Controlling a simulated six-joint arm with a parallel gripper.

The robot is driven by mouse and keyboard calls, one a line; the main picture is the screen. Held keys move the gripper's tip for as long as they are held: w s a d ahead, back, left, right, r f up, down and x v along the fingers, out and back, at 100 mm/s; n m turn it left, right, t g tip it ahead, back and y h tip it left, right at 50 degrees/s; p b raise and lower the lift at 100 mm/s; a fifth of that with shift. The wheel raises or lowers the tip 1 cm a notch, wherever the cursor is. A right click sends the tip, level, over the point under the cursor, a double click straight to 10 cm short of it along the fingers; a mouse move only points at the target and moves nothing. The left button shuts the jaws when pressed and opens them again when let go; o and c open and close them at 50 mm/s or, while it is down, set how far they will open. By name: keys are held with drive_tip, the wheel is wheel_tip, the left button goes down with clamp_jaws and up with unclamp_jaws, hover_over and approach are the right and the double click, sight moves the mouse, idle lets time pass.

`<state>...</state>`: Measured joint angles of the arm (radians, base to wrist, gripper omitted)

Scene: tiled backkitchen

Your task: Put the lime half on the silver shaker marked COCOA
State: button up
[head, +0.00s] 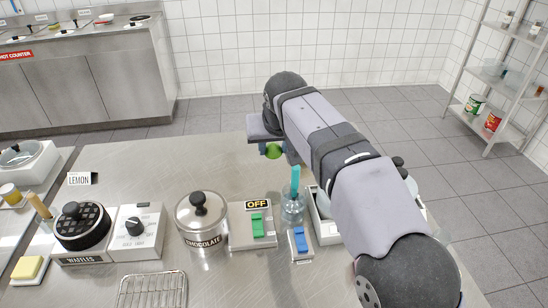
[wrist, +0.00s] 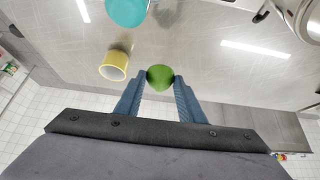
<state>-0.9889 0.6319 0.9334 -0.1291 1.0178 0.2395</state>
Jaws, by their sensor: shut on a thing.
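The green lime half (head: 274,151) is held between the fingertips of my gripper (head: 272,149), raised above the far part of the steel counter. In the wrist view the lime half (wrist: 159,76) sits between the two blue fingers of my gripper (wrist: 160,86), which touch it on both sides. I cannot make out a silver shaker marked COCOA in either view; my arm hides part of the counter in the head view.
A yellow cup (wrist: 115,66) and a teal bowl (wrist: 127,10) stand near the lime in the wrist view. The pot marked CHOCOLATE (head: 202,220), an OFF switch box (head: 250,233) and a glass with a teal tool (head: 293,210) stand nearer. Bare counter (head: 175,160) lies left of my gripper.

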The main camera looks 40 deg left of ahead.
drive_tip(key=shift+r, duration=1.05)
